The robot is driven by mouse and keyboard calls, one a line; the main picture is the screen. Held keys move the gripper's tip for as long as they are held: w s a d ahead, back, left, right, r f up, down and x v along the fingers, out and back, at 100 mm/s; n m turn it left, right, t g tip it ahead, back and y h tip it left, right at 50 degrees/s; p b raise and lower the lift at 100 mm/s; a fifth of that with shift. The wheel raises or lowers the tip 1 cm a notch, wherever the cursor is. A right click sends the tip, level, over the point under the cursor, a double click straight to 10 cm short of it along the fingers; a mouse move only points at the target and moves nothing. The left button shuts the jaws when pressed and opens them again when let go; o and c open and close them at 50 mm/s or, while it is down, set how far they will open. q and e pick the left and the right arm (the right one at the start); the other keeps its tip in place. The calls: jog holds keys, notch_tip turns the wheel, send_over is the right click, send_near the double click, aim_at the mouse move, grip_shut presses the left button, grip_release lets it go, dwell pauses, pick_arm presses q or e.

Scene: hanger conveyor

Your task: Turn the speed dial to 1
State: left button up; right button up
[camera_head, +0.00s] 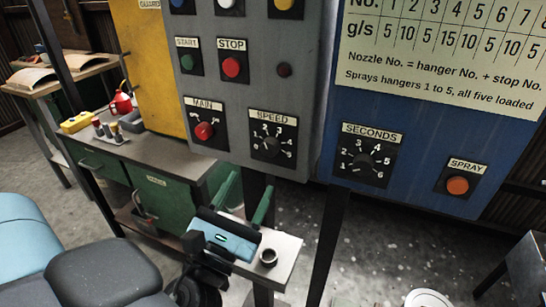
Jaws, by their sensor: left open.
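The speed dial (271,147) is a black round knob on a dark square plate, under a SPEED label, low on the grey control panel (240,110). Small white numbers ring the knob. I cannot clearly tell which number it points to. My left gripper (252,181) is below the dial, with its two green fingers spread apart and pointing up toward the panel. Nothing is between the fingers, and they appear clear of the dial. My right gripper is not in view.
The red MAIN switch (204,131) sits left of the dial; START (186,62) and STOP (231,67) buttons are above. On the blue panel to the right are a SECONDS dial (363,162) and an orange SPRAY button (457,185). A green workbench (165,200) stands behind left.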

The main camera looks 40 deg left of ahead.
aim_at(268, 151)
pick_arm(q)
jog(key=p+x, duration=0.2)
jog(key=x, duration=0.4)
jog(key=shift+w+r, duration=0.2)
jog(key=shift+w, duration=0.1)
jog(key=shift+w+a+r, duration=0.1)
jog(key=shift+w+a, duration=0.05)
jog(key=shift+w, duration=0.35)
jog(key=c, duration=1)
jog(key=shift+o, duration=0.2)
